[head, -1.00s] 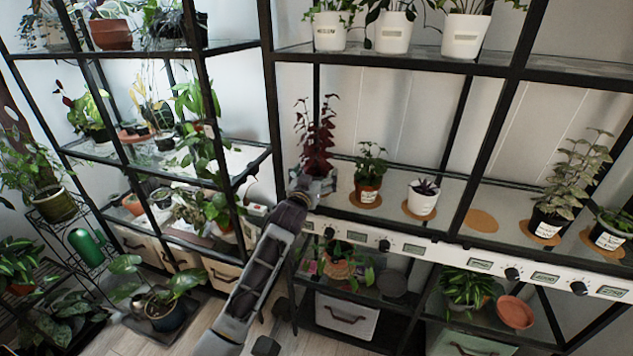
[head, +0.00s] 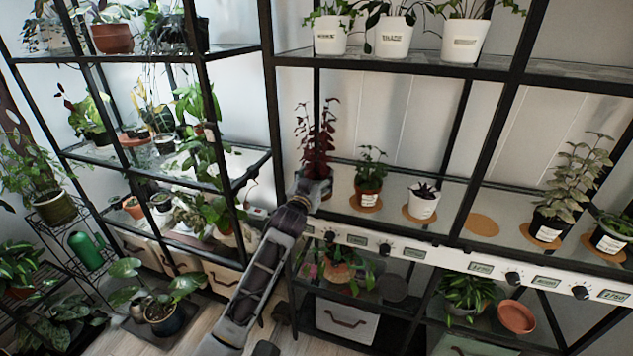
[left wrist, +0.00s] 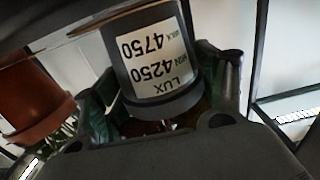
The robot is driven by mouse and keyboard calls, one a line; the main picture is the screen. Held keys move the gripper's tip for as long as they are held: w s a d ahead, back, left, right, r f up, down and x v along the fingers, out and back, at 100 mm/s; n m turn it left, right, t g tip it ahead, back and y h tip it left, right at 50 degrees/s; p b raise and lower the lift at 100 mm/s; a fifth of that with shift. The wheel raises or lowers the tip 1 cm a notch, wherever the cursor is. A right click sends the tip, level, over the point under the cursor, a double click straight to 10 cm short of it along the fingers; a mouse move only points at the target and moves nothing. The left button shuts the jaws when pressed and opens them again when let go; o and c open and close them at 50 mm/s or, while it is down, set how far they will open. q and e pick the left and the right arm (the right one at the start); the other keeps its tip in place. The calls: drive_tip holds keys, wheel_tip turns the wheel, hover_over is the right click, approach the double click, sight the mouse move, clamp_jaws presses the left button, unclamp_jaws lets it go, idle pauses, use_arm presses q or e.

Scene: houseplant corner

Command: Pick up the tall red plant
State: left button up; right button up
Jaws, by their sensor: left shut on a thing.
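The tall red plant (head: 317,138) stands upright with dark red leaves at the left end of the middle shelf. My left gripper (head: 315,187) reaches in from the front and is shut on its pot, which it mostly hides in the head view. The left wrist view shows the dark pot (left wrist: 163,105) upside down, with a white label reading LUX, MIN 4250, MAX 4750, between the fingers of the gripper (left wrist: 158,88). I cannot tell whether the pot still touches the shelf. My right gripper is not in view.
A small green plant (head: 369,170) and a small dark plant in a white pot (head: 422,203) stand to the right on cork mats. An empty cork mat (head: 482,225) lies farther right. Black shelf posts (head: 272,110) and the upper shelf (head: 420,68) frame the space.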

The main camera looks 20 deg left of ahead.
sight(316, 178)
use_arm(q)
drive_tip(key=shift+r, duration=0.4)
wheel_tip(316, 178, up, 8)
drive_tip(key=shift+f+p, duration=0.1)
drive_tip(key=shift+p, duration=0.55)
drive_tip(key=shift+r, duration=0.75)
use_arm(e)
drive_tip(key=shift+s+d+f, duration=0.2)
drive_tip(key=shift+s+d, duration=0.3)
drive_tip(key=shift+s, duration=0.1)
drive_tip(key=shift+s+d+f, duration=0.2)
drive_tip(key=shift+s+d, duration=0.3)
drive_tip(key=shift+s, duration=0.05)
